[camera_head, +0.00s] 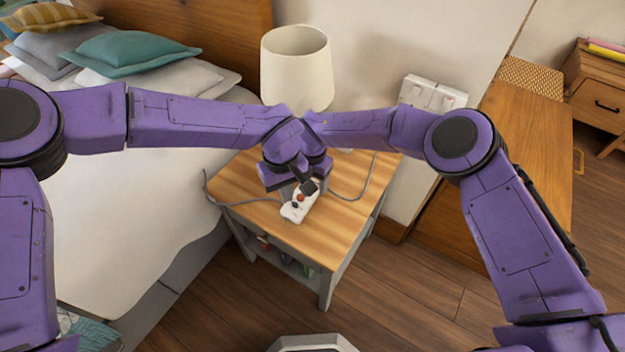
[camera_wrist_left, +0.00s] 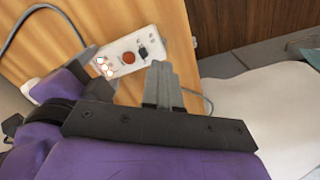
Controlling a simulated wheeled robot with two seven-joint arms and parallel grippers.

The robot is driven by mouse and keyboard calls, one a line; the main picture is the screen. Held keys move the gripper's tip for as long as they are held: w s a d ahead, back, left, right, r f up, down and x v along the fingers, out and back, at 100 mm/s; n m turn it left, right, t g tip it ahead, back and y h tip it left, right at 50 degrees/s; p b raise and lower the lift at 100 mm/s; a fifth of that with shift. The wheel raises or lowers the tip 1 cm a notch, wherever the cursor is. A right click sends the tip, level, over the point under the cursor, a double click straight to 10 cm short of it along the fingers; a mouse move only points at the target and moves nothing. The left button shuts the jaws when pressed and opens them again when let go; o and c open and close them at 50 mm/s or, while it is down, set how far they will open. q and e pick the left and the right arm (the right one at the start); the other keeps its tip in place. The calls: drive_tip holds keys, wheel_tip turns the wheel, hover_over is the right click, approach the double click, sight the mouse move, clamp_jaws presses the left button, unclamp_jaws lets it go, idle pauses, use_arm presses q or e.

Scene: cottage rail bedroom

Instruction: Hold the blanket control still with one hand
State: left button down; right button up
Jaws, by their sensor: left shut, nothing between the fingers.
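The blanket control (camera_head: 296,212) is a white handset with a red button and a dark button, lying on the wooden bedside table (camera_head: 335,238). It shows larger in the left wrist view (camera_wrist_left: 112,52). My right gripper (camera_head: 308,186) is close by, over the control's far part. Its jaws are partly hidden, and whether it touches or holds the control cannot be told.
A white lamp (camera_head: 297,70) stands at the back of the table. A grey cord (camera_head: 235,200) runs over the tabletop on both sides. The bed (camera_head: 120,210) is at the left, wall sockets (camera_head: 432,95) and a wooden cabinet (camera_head: 530,140) at the right. The table's front is clear.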

sight(295, 203)
use_arm(q)
drive_tip(key=m, duration=0.2)
drive_tip(key=w+d+m, duration=0.1)
drive_tip(key=m, duration=0.1)
drive_tip(key=w+m, duration=0.1)
drive_tip(key=shift+w+d+f+m, duration=0.15)
drive_tip(key=shift+w+d+m, duration=0.15)
drive_tip(key=shift+m, duration=0.1)
drive_tip(key=shift+f, duration=2.4)
drive_tip(key=shift+f, duration=0.55)
drive_tip(key=shift+s+a, duration=0.35)
drive_tip(key=shift+s, duration=0.2)
drive_tip(key=shift+s+a, duration=0.35)
drive_tip(key=shift+s, duration=0.2)
idle(0.4)
use_arm(e)
drive_tip(key=o, duration=1.2)
use_arm(q)
wheel_tip(295, 203, up, 6)
drive_tip(key=shift+f, duration=0.1)
